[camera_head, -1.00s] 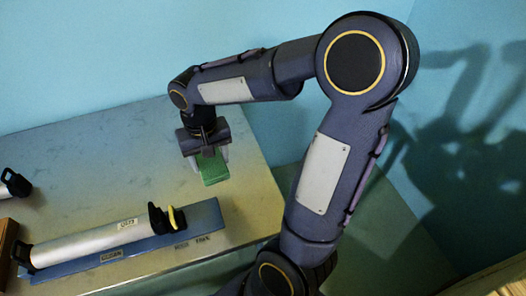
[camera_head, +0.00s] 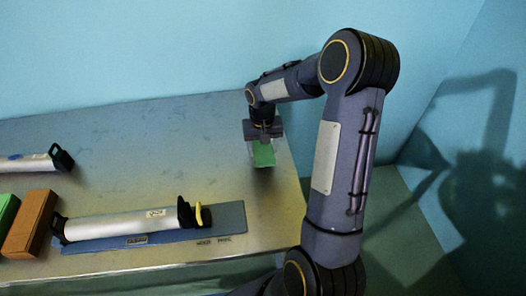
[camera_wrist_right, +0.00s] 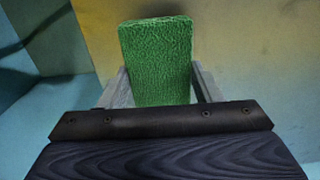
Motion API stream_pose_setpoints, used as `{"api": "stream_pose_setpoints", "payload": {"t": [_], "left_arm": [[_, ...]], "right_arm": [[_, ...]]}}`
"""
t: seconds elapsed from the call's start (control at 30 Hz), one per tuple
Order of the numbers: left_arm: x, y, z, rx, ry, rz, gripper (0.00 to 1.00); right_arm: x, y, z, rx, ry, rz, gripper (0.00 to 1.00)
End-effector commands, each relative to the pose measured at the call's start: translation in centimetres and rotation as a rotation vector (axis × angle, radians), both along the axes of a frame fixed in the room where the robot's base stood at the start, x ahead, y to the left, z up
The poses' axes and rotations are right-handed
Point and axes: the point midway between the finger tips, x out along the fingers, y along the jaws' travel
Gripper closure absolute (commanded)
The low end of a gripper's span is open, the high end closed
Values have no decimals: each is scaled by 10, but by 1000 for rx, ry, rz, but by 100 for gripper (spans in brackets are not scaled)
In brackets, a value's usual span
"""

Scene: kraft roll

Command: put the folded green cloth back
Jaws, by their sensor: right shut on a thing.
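The folded green cloth (camera_head: 264,156) is between the fingers of my right gripper (camera_head: 264,147), near the right edge of the table. The right gripper is shut on it. In the right wrist view the cloth (camera_wrist_right: 158,60) is a flat, textured green rectangle sticking out between the two grey fingers. I cannot tell whether it touches the tabletop. My left gripper is not in view.
A silver roll (camera_head: 120,224) with black end holders and a yellow piece lies on a blue board (camera_head: 232,217) at the table's front. Another silver roll (camera_head: 28,164), a brown block (camera_head: 30,224) and a green block (camera_head: 6,212) are at left. The table's (camera_head: 150,140) back middle is clear.

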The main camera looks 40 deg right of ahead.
Motion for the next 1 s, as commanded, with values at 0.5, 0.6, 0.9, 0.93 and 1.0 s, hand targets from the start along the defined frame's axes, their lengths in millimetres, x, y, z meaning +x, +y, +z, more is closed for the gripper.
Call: {"api": "stream_pose_setpoints", "payload": {"t": [0.5,0.6,0.9,0.93,1.0], "left_arm": [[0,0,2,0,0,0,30],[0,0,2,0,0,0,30],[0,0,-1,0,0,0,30],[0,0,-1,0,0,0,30],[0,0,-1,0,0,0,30]], "right_arm": [[5,-5,-39,0,-1,-1,63],[5,-5,-39,0,-1,-1,63],[5,-5,-42,0,0,0,21],[5,-5,-42,0,0,0,20],[5,-5,-42,0,0,0,20]]}}
